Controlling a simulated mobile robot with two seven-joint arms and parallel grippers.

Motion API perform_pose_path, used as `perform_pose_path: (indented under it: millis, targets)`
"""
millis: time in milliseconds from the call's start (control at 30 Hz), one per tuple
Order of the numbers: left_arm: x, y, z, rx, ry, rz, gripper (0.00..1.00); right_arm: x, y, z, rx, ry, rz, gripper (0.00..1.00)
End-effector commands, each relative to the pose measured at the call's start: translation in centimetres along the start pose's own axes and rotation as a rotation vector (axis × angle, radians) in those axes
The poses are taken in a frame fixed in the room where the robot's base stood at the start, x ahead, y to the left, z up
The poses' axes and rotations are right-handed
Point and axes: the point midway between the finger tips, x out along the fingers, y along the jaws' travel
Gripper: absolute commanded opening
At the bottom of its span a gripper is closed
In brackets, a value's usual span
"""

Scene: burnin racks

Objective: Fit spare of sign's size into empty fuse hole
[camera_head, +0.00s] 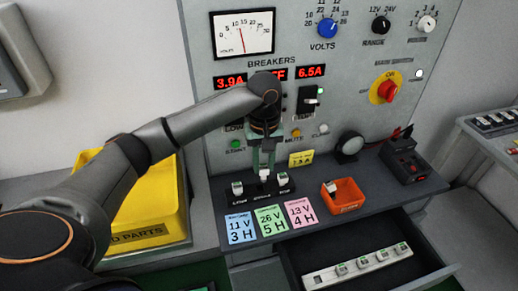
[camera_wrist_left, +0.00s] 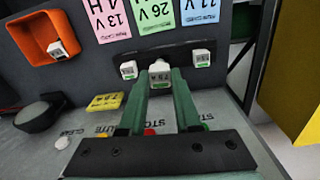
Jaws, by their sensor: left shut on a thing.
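My left gripper (camera_head: 264,168) points down over the middle of the black fuse block (camera_head: 252,196) and is shut on a white fuse (camera_head: 264,175). In the left wrist view this fuse (camera_wrist_left: 160,73) sits between the green fingertips. It is upright at the block's middle position; I cannot tell whether it is seated. A white fuse stands in the block on either side, left (camera_head: 237,188) and right (camera_head: 283,178). A white rail (camera_head: 318,280) in the open drawer holds several spare fuses (camera_head: 362,262).
An orange bin (camera_head: 354,190) with one fuse (camera_head: 330,187) stands right of the block. Blue (camera_head: 240,228), green (camera_head: 270,220) and pink (camera_head: 301,212) cards lie in front. A yellow bin (camera_head: 150,207) is left, a black box (camera_head: 403,160) right. The open drawer (camera_head: 425,268) juts forward.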

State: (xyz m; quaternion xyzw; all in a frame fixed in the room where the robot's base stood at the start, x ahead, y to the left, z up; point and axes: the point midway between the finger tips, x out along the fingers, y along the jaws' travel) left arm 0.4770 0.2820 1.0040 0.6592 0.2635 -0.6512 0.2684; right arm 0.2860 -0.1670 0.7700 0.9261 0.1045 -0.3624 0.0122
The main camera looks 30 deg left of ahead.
Motion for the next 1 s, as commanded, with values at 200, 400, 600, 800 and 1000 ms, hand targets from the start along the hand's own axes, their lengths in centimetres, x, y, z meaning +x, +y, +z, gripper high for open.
perform_pose_path:
  millis: [200, 400, 600, 800, 1000]
  targets:
    - [0.3, -0.7, -1.4, -0.097, -0.008, -0.014, 0.00, -0.5, 0.0, -0.6, 0.000, 0.000, 0.001, 0.45]
    - [1.3, -0.7, -1.4, -0.096, -0.008, -0.014, 0.00, -0.5, 0.0, -0.5, 0.000, 0.000, 0.001, 0.45]
    - [2.8, -0.7, -1.3, -0.095, -0.008, -0.014, 0.00, -0.5, 0.0, -0.5, 0.000, 0.000, 0.001, 0.45]
    - [3.6, -0.7, -1.3, -0.095, -0.007, -0.013, 0.00, -0.5, 0.0, -0.5, 0.000, 0.000, 0.001, 0.45]
    - [3.7, -0.7, -1.3, -0.094, -0.007, -0.013, 0.00, -0.5, 0.0, -0.5, 0.000, 0.000, 0.001, 0.45]
